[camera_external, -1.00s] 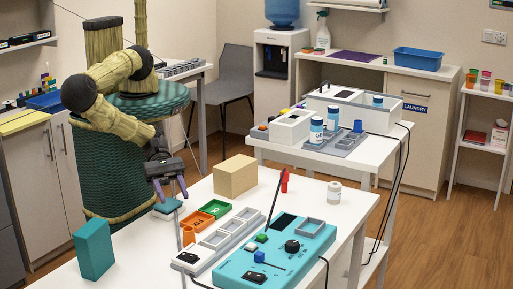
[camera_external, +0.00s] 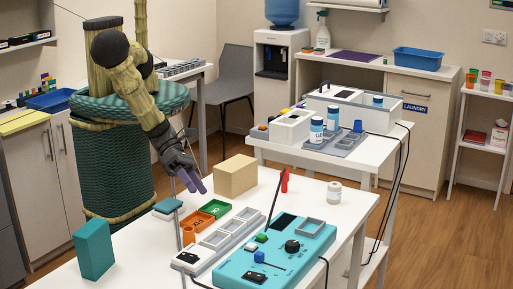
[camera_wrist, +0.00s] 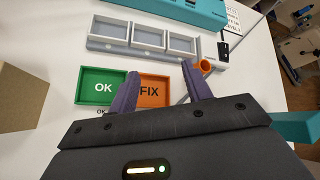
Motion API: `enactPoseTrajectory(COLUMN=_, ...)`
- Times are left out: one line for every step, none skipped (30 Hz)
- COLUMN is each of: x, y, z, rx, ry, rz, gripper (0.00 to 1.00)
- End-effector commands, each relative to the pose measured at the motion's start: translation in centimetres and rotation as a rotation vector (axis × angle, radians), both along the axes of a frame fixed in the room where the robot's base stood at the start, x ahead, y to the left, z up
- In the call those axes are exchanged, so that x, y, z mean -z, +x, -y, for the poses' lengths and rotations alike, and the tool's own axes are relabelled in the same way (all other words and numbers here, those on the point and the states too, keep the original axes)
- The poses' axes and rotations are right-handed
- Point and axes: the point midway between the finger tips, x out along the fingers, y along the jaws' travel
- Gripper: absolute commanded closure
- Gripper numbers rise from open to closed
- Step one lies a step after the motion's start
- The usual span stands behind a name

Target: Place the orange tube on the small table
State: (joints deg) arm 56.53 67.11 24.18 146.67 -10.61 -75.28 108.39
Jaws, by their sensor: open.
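The orange tube (camera_external: 188,236) stands on the near white table (camera_external: 140,262), at the left end of a grey tray row. In the wrist view the orange tube (camera_wrist: 204,67) shows just right of my right fingertip, apart from the jaws as far as I can tell. My gripper (camera_external: 195,186) is open and empty, with purple fingers. It hangs above the white table, behind the tube; in the wrist view my gripper (camera_wrist: 160,84) is over the orange FIX tray. I cannot tell which table is the small one.
A green OK tray (camera_external: 214,207) and an orange FIX tray (camera_external: 197,221) lie near the tube. A tan box (camera_external: 235,176), a teal block (camera_external: 94,249) and a teal control box (camera_external: 290,250) stand around. A white side table (camera_external: 380,150) bears bottles.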

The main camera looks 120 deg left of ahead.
Motion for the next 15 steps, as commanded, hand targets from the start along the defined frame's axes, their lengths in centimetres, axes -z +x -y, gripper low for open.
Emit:
enactPoseTrajectory(x=-0.7, y=0.6, z=-0.8, rx=-0.116, ry=-0.087, rz=-0.051, gripper=0.51)
enactPoseTrajectory(x=-1.0, y=0.8, z=-1.3, rx=-0.182, ry=-0.135, rz=-0.083, gripper=0.51)
enactPoseTrajectory(x=-1.4, y=1.0, z=-1.9, rx=-0.271, ry=-0.199, rz=-0.126, gripper=0.51)
enactPoseTrajectory(x=-1.7, y=1.1, z=-2.4, rx=-0.337, ry=-0.245, rz=-0.155, gripper=0.51)
enactPoseTrajectory(x=-2.0, y=1.2, z=-2.8, rx=-0.403, ry=-0.293, rz=-0.185, gripper=0.51)
enactPoseTrajectory(x=-2.6, y=1.4, z=-3.4, rx=-0.490, ry=-0.356, rz=-0.222, gripper=0.51)
enactPoseTrajectory(x=-3.0, y=1.4, z=-3.8, rx=-0.552, ry=-0.401, rz=-0.248, gripper=0.51)
enactPoseTrajectory(x=-3.4, y=1.4, z=-4.2, rx=-0.616, ry=-0.448, rz=-0.275, gripper=0.51)
enactPoseTrajectory(x=-4.0, y=1.5, z=-4.8, rx=-0.700, ry=-0.507, rz=-0.307, gripper=0.51)
enactPoseTrajectory(x=-4.5, y=1.4, z=-5.2, rx=-0.763, ry=-0.553, rz=-0.330, gripper=0.51)
enactPoseTrajectory(x=-5.0, y=1.4, z=-5.7, rx=-0.825, ry=-0.597, rz=-0.352, gripper=0.51)
enactPoseTrajectory(x=-5.7, y=1.3, z=-6.2, rx=-0.908, ry=-0.654, rz=-0.380, gripper=0.51)
enactPoseTrajectory(x=-6.2, y=1.2, z=-6.6, rx=-0.968, ry=-0.696, rz=-0.402, gripper=0.51)
enactPoseTrajectory(x=-6.8, y=1.1, z=-7.1, rx=-1.029, ry=-0.738, rz=-0.419, gripper=0.51)
enactPoseTrajectory(x=-7.6, y=1.0, z=-7.6, rx=-1.109, ry=-0.792, rz=-0.444, gripper=0.51)
